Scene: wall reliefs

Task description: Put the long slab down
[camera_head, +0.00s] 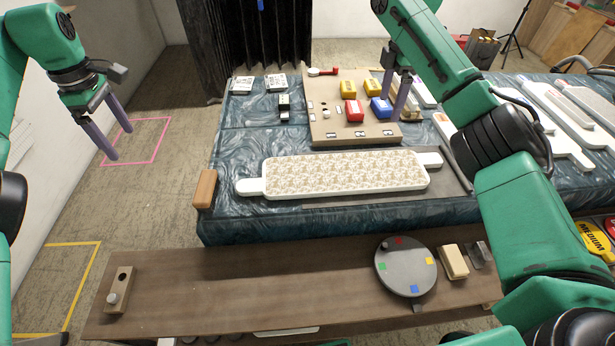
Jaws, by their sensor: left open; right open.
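The long slab (345,173) is white with a speckled tan top and a tab at each end. It lies flat on the table with the blue-green marbled cover, partly over a dark flat mat (390,197). My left gripper (113,143) is open and empty, above the floor left of the table and apart from the slab. My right gripper (394,97) is over the board with coloured blocks, behind the slab and apart from it. Its fingers are seen nearly edge-on, and no object shows between them.
The board (375,129) holds red, yellow and blue blocks. A wooden block (205,189) stands at the table's left edge. A brown bench (240,283) in front carries a round grey disc (405,265). White panels (545,110) lie at the right. The front left cover is bare.

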